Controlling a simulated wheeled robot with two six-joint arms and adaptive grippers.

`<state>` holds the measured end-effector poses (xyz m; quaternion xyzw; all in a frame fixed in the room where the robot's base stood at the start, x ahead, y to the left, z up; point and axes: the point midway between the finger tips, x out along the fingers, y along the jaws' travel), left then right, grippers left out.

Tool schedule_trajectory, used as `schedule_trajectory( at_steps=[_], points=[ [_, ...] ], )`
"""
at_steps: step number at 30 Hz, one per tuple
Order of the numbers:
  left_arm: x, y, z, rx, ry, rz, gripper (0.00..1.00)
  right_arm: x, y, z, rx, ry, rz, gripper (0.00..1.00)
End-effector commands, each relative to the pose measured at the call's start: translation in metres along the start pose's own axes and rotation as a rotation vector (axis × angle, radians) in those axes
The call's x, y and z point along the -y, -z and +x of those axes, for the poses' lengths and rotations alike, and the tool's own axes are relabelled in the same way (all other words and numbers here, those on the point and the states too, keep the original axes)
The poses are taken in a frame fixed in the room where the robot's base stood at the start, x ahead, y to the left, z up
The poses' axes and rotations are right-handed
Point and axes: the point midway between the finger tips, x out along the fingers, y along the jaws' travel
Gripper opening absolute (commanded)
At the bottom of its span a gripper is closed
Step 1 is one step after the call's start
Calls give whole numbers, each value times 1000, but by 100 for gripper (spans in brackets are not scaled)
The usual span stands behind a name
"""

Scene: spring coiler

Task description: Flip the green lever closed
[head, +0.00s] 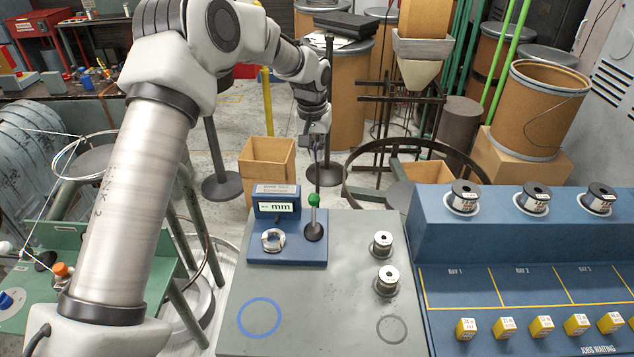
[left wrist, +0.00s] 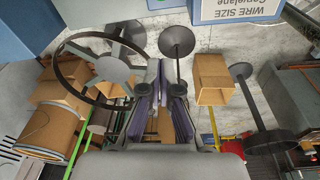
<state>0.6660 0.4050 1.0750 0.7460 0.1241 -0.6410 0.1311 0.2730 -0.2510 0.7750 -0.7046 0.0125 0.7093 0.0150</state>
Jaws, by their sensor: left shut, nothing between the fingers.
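The lever with a green knob (head: 314,200) stands upright on the right side of a blue wire gauge (head: 287,250). The gauge has a small display reading "mm" and a round silver piece in front of it. My left gripper (head: 318,158) points down beyond the back edge of the bench, above and behind the lever and apart from it. Its fingers are shut and empty, and they also show in the left wrist view (left wrist: 158,70). The gauge's lettered blue housing (left wrist: 235,10) is at the top of that view; the lever cannot be made out there. My right gripper is out of view.
Two wire spools (head: 386,280) stand on the grey bench (head: 320,320), right of the gauge. A blue rack (head: 520,265) with more spools and yellow tags is further right. Behind the bench are a cardboard bin (head: 267,165) and a dark metal ring stand (head: 410,145).

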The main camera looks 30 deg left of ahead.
Motion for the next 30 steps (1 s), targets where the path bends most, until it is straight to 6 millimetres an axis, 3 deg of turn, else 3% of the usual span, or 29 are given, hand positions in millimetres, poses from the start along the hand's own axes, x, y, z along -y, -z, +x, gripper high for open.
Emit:
schedule_trajectory(
  at_steps=[2, 11, 16, 30],
  points=[
    [0, -1, 7, -1, 0, 1, 0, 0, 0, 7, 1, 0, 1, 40],
    [0, -1, 5, 0, 0, 0, 0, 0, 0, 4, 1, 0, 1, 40],
    [0, -1, 15, 2, 1, 1, 0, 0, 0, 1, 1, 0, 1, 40],
    [0, -4, 101, 2, 1, 0, 0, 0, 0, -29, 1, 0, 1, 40]
  ],
)
